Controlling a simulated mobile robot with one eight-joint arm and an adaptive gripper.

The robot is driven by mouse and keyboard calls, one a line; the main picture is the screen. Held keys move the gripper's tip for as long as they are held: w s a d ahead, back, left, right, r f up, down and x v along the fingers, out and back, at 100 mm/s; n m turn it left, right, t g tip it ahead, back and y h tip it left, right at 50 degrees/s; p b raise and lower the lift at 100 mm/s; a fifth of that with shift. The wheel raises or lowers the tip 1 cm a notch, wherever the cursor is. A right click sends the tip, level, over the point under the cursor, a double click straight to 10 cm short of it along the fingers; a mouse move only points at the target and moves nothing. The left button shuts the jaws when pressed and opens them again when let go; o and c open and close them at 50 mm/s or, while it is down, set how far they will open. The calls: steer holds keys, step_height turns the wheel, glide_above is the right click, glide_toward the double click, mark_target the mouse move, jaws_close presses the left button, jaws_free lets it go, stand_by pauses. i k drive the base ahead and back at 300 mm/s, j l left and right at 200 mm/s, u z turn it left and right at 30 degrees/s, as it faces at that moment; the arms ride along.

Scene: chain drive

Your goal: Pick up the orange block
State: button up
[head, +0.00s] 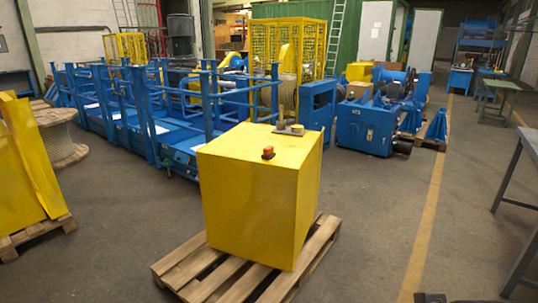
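The orange block (268,151) is a small block, orange on top and darker red on its side. My gripper is not in the head view.
The box stands on a wooden pallet (187,272). Blue machinery (365,125) stands behind, a table (528,145) at right. Floor around the pallet is mostly clear.

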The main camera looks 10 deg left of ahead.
mark_target(269, 154)
steer(key=i+l+u, duration=0.15)
steer(key=i, duration=0.5)
steer(key=i+l+u, duration=0.15)
steer(key=i, duration=0.45)
steer(key=i+l+u, duration=0.15)
steer(key=i+l, duration=0.15)
steer(key=i, duration=0.35)
steer(key=i+l+u, duration=0.15)
steer(key=i+l, duration=0.15)
steer(key=i, duration=0.3)
steer(key=i+l+u, duration=0.15)
steer(key=i+l, duration=0.25)
steer(key=i, duration=0.2)
